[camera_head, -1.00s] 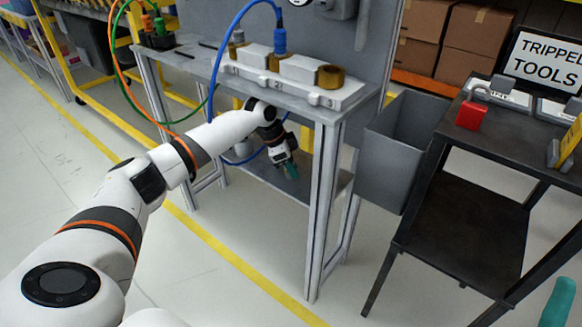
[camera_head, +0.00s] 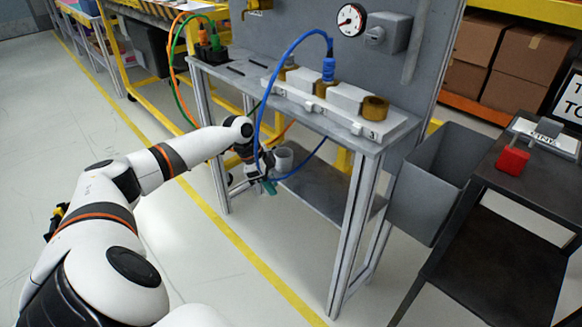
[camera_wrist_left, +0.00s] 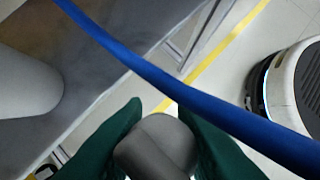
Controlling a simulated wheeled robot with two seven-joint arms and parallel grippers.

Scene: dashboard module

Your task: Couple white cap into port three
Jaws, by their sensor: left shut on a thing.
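My left gripper (camera_head: 268,187) is below the front edge of the bench top, beside the lower shelf. In the left wrist view its green fingers (camera_wrist_left: 158,140) are shut on a grey rounded piece (camera_wrist_left: 160,135); I cannot tell whether this is the white cap. Port three (camera_head: 375,107) is a brass ring at the right end of the pale port block (camera_head: 352,121), with nothing in it. A blue connector (camera_head: 328,70) stands upright in the middle port. My right gripper is out of view.
A blue hose (camera_head: 259,120) loops from the connector down past my left gripper; it crosses close in front of the left wrist camera (camera_wrist_left: 190,95). A pale grey cylinder (camera_head: 288,157) is just beyond the gripper. A grey bin (camera_head: 425,205) hangs right of the bench.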

